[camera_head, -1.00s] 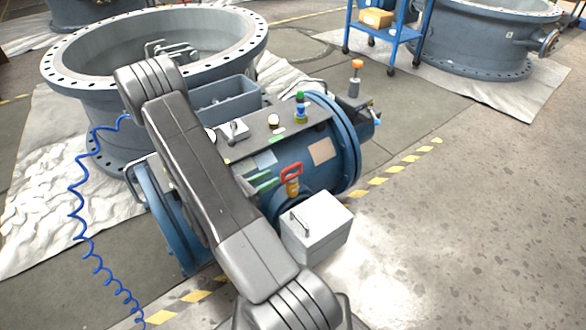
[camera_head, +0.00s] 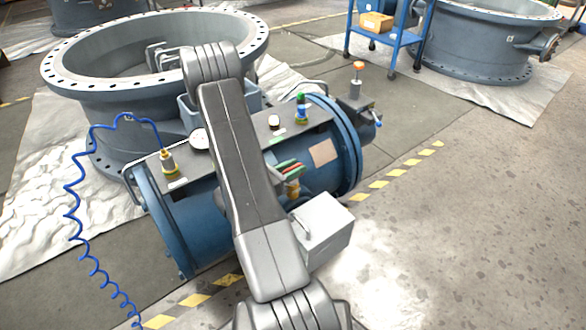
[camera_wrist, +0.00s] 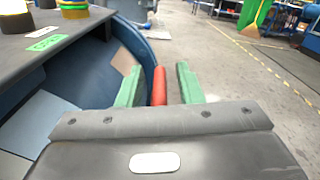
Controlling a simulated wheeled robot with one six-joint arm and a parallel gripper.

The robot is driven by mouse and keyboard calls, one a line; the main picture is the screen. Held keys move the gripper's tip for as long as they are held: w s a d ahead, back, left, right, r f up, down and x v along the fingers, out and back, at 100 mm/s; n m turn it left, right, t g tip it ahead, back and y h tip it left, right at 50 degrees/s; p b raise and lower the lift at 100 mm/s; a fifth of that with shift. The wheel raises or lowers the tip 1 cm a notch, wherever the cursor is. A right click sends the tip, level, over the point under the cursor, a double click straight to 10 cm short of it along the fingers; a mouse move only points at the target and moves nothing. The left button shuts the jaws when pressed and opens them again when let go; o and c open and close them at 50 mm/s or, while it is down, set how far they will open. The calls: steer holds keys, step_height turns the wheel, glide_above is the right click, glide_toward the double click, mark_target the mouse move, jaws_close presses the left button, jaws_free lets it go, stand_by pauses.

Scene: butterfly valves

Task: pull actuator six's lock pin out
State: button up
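The blue actuator (camera_head: 212,222) lies on its side in the head view, partly behind my arm; I can read no number on it. Its lock pin has a brass body (camera_head: 293,189) on the near side, below the top plate. The pin's red handle (camera_wrist: 159,88) shows edge-on in the wrist view. My gripper (camera_wrist: 160,84) is open, with one green finger on each side of the red handle and a visible gap on both sides. In the head view my gripper (camera_head: 287,169) is at the handle and mostly hides it.
A light grey box (camera_head: 325,228) with a handle juts out just below the pin. A green-and-blue fitting (camera_head: 301,108) stands on the top plate. A blue coiled hose (camera_head: 79,213) runs to a brass fitting (camera_head: 170,162) at the left. Open floor (camera_head: 460,230) lies to the right.

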jaws_close()
step_height(320, 180, up, 4)
steer(key=p, duration=0.2)
steer(key=shift+r+p, duration=0.1)
steer(key=shift+p, duration=0.3)
jaws_free()
steer(key=p+v, duration=0.2)
steer(key=v, duration=1.1)
steer(key=shift+s+a, duration=0.25)
steer(key=shift+a, duration=0.1)
